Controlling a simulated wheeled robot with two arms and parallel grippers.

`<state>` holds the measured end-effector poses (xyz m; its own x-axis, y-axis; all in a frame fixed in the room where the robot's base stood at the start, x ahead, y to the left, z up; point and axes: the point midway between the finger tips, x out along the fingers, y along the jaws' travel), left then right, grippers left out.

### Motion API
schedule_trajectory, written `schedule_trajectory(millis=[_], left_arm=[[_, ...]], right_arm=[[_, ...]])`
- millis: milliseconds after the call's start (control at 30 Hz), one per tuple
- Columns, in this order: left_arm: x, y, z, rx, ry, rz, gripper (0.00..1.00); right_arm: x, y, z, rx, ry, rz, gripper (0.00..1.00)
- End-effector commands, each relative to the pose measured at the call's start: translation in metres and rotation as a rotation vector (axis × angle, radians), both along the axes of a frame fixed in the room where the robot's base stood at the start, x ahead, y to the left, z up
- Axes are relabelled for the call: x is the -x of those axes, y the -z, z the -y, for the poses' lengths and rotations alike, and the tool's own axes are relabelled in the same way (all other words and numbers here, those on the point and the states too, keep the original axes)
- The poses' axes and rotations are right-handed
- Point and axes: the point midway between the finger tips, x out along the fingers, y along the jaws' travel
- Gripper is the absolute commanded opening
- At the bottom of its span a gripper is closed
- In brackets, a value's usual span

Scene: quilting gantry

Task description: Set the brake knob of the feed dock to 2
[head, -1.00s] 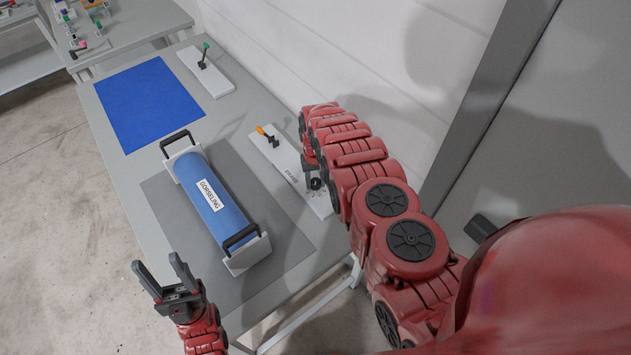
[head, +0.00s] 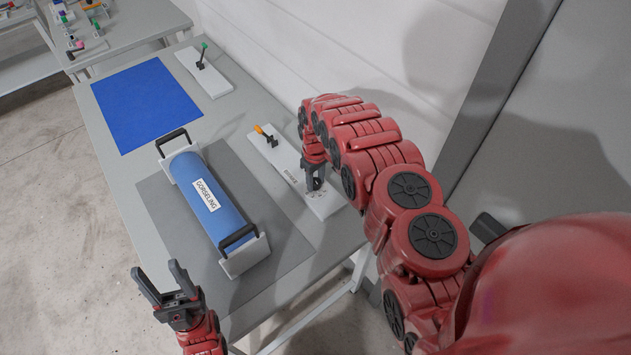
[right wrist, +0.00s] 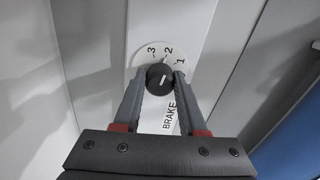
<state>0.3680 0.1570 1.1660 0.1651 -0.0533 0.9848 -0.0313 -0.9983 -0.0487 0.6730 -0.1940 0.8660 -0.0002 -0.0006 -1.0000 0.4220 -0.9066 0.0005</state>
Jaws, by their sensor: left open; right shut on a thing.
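The feed dock is a white plate (head: 267,150) along the right side of the table, lettered BRAKE near its front end. Its black brake knob (right wrist: 159,79) shows in the right wrist view, on a round dial marked 3, 2 and 1 from left to right. The knob's white line points up and slightly right, roughly toward the 2. My right gripper (head: 314,182) is shut on the knob, one finger on each side. My left gripper (head: 165,292) is open and empty, in front of the table's left part.
A blue roll (head: 208,195) labelled GORSELING lies in a cradle with black handles on a grey mat (head: 290,232). An orange-tipped lever (head: 264,134) stands on the feed dock plate. A blue sheet (head: 145,103) and a green-tipped lever (head: 202,55) are further back. A wall borders the right.

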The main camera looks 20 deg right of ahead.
Motion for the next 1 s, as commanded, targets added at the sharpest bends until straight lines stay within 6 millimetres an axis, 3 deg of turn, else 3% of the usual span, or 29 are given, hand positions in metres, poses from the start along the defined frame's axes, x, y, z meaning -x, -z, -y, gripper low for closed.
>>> schedule_trajectory(millis=[333,367,500,867,1000], left_arm=[[0.000,0.000,0.000,0.000,0.000,0.000,0.54],[0.000,0.000,0.000,0.000,0.000,0.000,0.54],[0.000,0.000,0.000,0.000,0.000,0.000,0.54],[0.000,0.001,0.000,0.000,0.000,0.000,0.54],[0.000,0.006,0.000,0.000,0.000,0.000,0.54]], right_arm=[[0.001,0.001,0.000,-0.001,-0.001,-0.003,0.00],[0.001,0.001,0.000,-0.001,-0.001,-0.003,0.46],[0.001,0.001,0.000,0.000,0.000,-0.001,0.71],[0.000,-0.002,0.000,0.000,0.000,0.000,0.71],[-0.001,-0.012,0.000,-0.001,0.000,0.000,0.71]])
